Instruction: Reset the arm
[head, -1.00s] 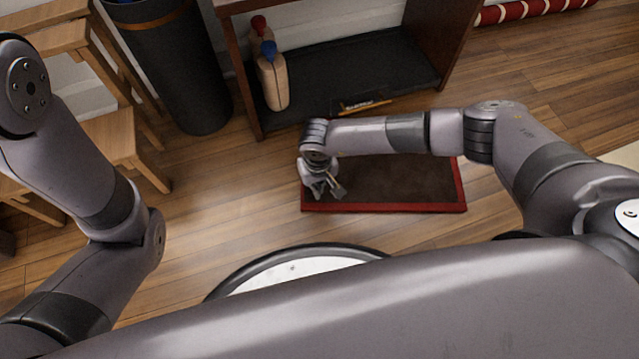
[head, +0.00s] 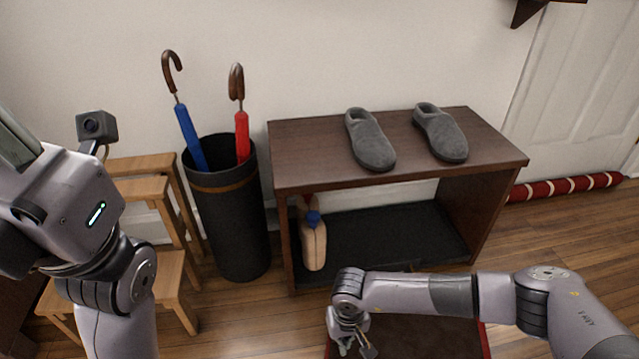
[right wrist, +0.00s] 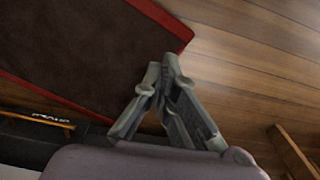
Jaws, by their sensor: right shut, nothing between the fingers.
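My right gripper (head: 356,346) is low in the head view, over the left part of a red-bordered dark mat (head: 430,335) on the floor. In the right wrist view its fingers (right wrist: 165,75) are together with nothing between them, above the floor near the mat's corner. My right arm reaches in from the right edge of the head view. My left arm stands raised at the left edge; part of its end (head: 15,140) shows at the picture's border, but its fingertips are out of view.
A black bin (head: 232,225) holds a blue umbrella (head: 190,137) and a red umbrella (head: 242,135). A wooden step stool (head: 150,190) stands left. A red-striped roll (head: 565,187) lies by the door.

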